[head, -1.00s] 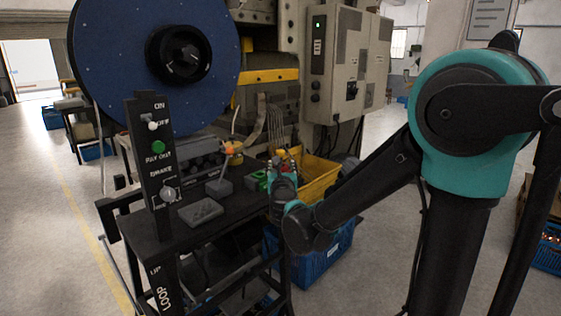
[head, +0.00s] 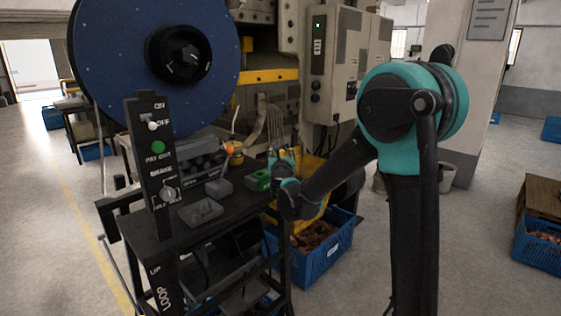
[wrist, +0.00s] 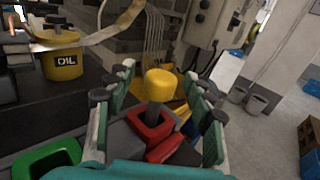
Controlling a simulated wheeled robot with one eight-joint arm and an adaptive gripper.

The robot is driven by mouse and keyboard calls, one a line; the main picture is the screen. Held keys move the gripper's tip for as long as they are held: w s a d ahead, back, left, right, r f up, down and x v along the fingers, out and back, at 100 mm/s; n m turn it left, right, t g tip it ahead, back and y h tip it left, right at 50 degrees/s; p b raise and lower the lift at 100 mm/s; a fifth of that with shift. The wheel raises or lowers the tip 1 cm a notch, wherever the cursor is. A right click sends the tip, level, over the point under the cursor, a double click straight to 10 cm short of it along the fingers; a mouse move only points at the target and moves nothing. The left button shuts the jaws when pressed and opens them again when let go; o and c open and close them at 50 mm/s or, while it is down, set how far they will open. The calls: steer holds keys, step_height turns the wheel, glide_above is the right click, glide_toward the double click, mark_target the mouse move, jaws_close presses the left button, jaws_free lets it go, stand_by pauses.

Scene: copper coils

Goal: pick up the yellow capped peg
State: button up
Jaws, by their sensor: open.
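The yellow capped peg (wrist: 160,82) stands upright in the wrist view, with a yellow cap on a dark shaft. Its lower end goes into a red square holder (wrist: 149,130). My gripper (wrist: 162,76) is open, with one teal-backed finger on each side of the peg. Gaps show between the fingers and the cap, so I see no contact. In the head view my gripper (head: 283,160) is over the right end of the dark bench (head: 185,238). I cannot make out the peg there behind my arm.
A green block (head: 258,181) lies just left of my gripper; it also shows in the wrist view (wrist: 50,160). A yellow oil pot (wrist: 62,62) stands farther back. Grey blocks (head: 219,188) and a control panel (head: 156,165) are left. A blue crate (head: 330,259) stands below right.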

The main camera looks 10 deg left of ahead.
jaws_close()
stand_by(0.3)
step_height(320, 180, up, 20)
stand_by(0.8)
